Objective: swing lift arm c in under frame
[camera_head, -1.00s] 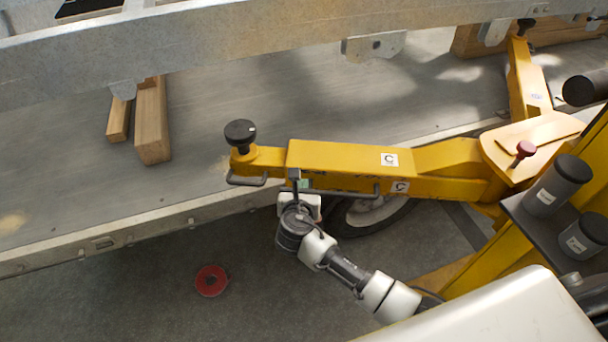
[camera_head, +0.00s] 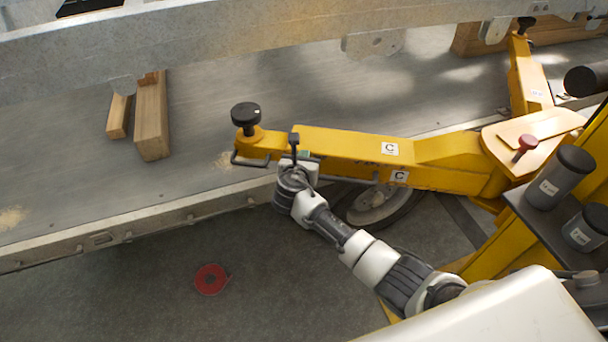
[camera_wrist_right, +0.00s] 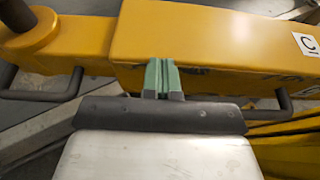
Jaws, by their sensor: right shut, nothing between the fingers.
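Lift arm C (camera_head: 350,143) is a yellow beam with C labels, reaching left from the yellow lift post. Its outer end carries a round black pad (camera_head: 246,116) on a screw. The galvanized trailer frame (camera_head: 200,42) crosses the top of the head view; the pad appears below its long rail in the picture. My right gripper (camera_head: 296,153) is at the near side of the arm. In the right wrist view its green fingertips (camera_wrist_right: 162,78) are together, empty, and seem to press on the arm's side between two dark bar handles. My left gripper is out of view.
A lower rail (camera_head: 150,220) runs beneath the arm. Wooden blocks (camera_head: 151,118) lie at the left. A second yellow arm (camera_head: 527,75) stands at the upper right. A wheel (camera_head: 375,204) is under arm C. A red disc (camera_head: 211,279) lies on the floor. Dark canisters (camera_head: 560,178) stand at the right.

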